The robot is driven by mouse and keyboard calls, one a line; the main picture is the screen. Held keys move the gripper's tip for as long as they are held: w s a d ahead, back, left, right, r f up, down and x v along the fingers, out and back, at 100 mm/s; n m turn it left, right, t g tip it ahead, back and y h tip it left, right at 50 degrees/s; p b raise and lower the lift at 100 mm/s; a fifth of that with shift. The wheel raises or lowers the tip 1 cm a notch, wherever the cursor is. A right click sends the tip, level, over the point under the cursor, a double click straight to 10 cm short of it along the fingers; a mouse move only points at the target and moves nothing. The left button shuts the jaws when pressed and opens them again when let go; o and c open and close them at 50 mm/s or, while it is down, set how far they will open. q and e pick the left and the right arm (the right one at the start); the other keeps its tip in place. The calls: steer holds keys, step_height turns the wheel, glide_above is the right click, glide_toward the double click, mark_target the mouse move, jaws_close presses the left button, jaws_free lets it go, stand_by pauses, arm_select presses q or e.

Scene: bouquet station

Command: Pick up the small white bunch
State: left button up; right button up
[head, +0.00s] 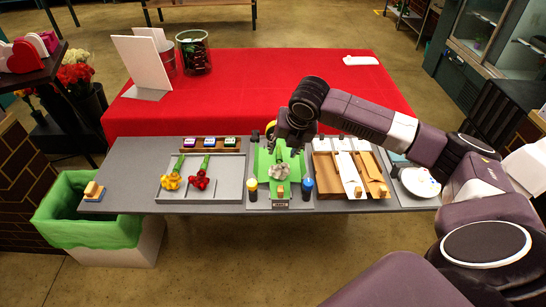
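The small white bunch (280,172) lies on the green mat (264,160) of the middle station, its pale blooms toward me and its stem pointing away. My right gripper (284,146) points down over the stem end of the bunch. It hides part of the stem, and I cannot tell whether its fingers touch or hold it. The fingers are small and dark, so their opening is unclear. My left gripper is not in view.
A grey tray (228,190) left of the station holds a yellow bunch (171,181) and a red bunch (200,180). A yellow-capped bottle (252,189) and a blue-capped bottle (308,188) flank the station's front. Wooden compartments (326,180) stand to the right.

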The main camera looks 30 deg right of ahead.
mark_target(281, 160)
steer(key=shift+w+f, duration=0.1)
steer(key=shift+f, duration=0.25)
steer(key=f, duration=0.1)
steer(key=f+p, duration=0.1)
steer(key=f, duration=0.1)
steer(key=shift+w+d+f+p, duration=0.15)
steer(key=shift+w+p, duration=0.1)
steer(key=shift+p, duration=0.15)
steer(key=x, duration=0.2)
steer(key=shift+w+d+f, duration=0.1)
steer(key=shift+w+f, duration=0.25)
steer(key=shift+f, duration=0.15)
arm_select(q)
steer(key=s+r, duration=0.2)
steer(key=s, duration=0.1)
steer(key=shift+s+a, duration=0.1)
arm_select(e)
steer(key=shift+r, duration=0.1)
jaws_close()
